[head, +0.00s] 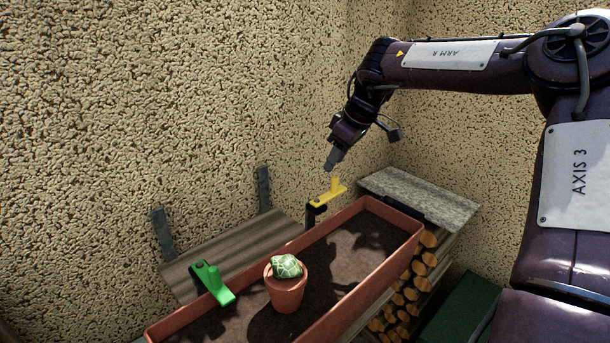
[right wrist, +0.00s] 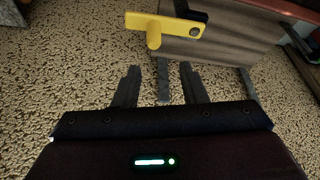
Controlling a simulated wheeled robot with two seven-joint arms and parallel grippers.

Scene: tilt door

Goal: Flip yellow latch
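The yellow latch (head: 328,197) is a flat bar with an upright peg, mounted on a dark bracket by the far right end of a wooden tilt door (head: 232,250). In the right wrist view the latch (right wrist: 170,24) lies ahead of the fingers, its peg hanging toward them. My right gripper (head: 332,165) is just above the latch in the head view, apart from it. Its two fingers (right wrist: 160,85) are spread with nothing between them. A green latch (head: 216,284) sits at the door's near left end. My left gripper is not in view.
A terracotta planter (head: 385,283) with dark soil stands in front of the door, holding a small pot (head: 286,290) with a green plant. A grey slab (head: 425,196) covers stacked logs (head: 405,297) at the right. A rough wall (head: 150,110) is close behind.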

